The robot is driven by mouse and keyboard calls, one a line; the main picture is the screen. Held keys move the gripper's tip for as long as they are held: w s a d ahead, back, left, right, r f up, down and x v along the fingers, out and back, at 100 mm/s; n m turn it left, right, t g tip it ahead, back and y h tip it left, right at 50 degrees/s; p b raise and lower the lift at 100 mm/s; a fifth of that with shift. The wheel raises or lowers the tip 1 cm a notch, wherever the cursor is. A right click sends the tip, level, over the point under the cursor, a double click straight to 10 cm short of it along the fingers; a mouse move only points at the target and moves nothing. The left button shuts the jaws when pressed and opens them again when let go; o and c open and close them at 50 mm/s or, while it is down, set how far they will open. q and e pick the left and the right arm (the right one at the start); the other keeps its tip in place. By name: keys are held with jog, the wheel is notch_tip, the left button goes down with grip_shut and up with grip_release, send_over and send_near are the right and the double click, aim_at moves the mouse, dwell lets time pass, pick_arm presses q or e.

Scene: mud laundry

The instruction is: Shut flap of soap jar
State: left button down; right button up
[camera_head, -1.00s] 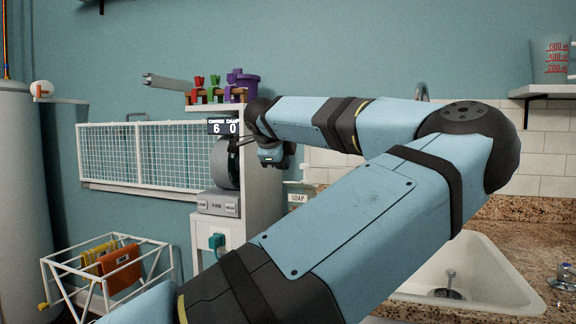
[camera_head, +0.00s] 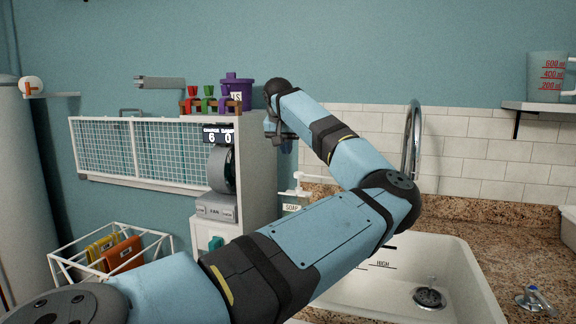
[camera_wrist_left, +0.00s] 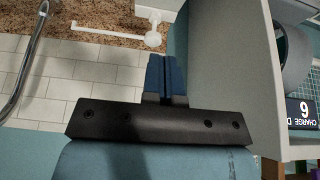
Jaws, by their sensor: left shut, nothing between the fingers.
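The soap jar (camera_head: 292,208), with a SOAP label, stands beyond my left forearm, beside the white cabinet. My arm hides its lower part. A white rod (camera_head: 318,180) sticks out to the right near its top. I cannot tell clearly how the flap stands. In the left wrist view, a white rod with a round end (camera_wrist_left: 153,39) shows beside a white body, probably the jar, at the top. My left gripper (camera_head: 286,146) is above the jar, pointing down, apart from it. Its blue fingers (camera_wrist_left: 166,62) are shut and empty. My right gripper is not in view.
The faucet (camera_head: 412,140) and sink (camera_head: 455,275) lie to the right. A purple pot (camera_head: 237,92) and a coloured rack sit on the cabinet. A wire basket (camera_head: 110,250) is at lower left.

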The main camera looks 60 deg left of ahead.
pick_arm(q)
jog(key=b, duration=0.1)
send_over(294, 195)
jog(key=a, duration=0.2)
jog(key=f, duration=0.9)
jog(key=shift+w+a+f, duration=0.15)
jog(key=shift+a+f, duration=0.05)
jog(key=shift+s+d+f, duration=0.2)
jog(key=shift+f, duration=0.35)
jog(key=shift+s+d+f, duration=0.15)
jog(key=shift+s+f, duration=0.05)
jog(key=shift+f, duration=0.3)
jog(key=shift+s+d+f, duration=0.15)
jog(key=shift+f, duration=0.3)
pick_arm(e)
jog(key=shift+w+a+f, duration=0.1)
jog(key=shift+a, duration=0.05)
